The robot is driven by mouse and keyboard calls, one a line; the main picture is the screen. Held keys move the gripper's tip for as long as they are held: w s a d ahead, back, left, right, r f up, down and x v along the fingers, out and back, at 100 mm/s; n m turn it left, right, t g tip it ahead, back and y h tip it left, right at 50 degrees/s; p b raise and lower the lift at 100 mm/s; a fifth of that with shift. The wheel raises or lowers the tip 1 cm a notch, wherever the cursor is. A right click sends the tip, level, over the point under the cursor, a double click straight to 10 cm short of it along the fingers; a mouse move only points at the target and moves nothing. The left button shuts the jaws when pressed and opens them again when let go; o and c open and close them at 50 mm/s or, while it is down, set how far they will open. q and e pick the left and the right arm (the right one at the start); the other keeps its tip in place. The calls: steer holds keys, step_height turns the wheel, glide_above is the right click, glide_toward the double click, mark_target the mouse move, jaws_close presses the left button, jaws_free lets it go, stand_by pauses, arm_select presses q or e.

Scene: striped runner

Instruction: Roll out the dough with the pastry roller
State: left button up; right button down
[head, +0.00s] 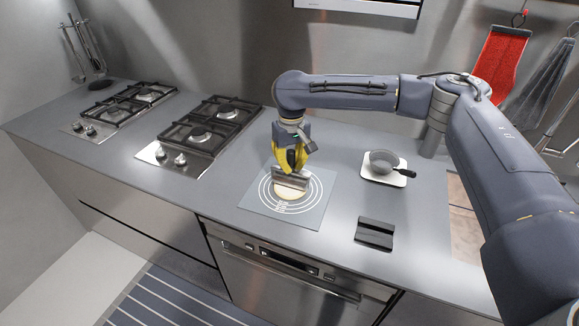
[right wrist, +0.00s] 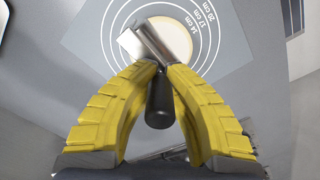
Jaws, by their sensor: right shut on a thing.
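The pale round dough (head: 289,191) lies flat on the grey pastry mat (head: 256,206) with printed rings, in the middle of the head view. It also shows in the right wrist view (right wrist: 190,30). My right gripper (head: 294,163) is above the mat, shut on the black handle of the pastry roller (head: 291,180). In the right wrist view the yellow fingers (right wrist: 160,70) close round the handle, and the metal roller head (right wrist: 147,42) lies over the dough's left part. I cannot tell how firmly it touches. The left gripper is in no view.
Two gas hobs (head: 208,128) are left of the mat. A pot (head: 383,163) on a white board (head: 399,179) stands to the right, and a dark holder (head: 375,232) lies at the front right. Counter between mat and holder is clear.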

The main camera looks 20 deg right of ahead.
steer(key=shift+w+d, duration=0.1)
steer(key=shift+w, duration=0.05)
steer(key=shift+w+d+f, duration=0.1)
steer(key=shift+w+d, duration=0.65)
steer(key=shift+w, duration=0.2)
steer(key=shift+s, duration=0.1)
steer(key=shift+s+a, duration=0.85)
steer(key=shift+s, duration=0.2)
steer(key=shift+s+a+f, duration=0.1)
steer(key=shift+s+a, duration=0.75)
steer(key=shift+s, duration=0.3)
steer(key=shift+w, duration=0.1)
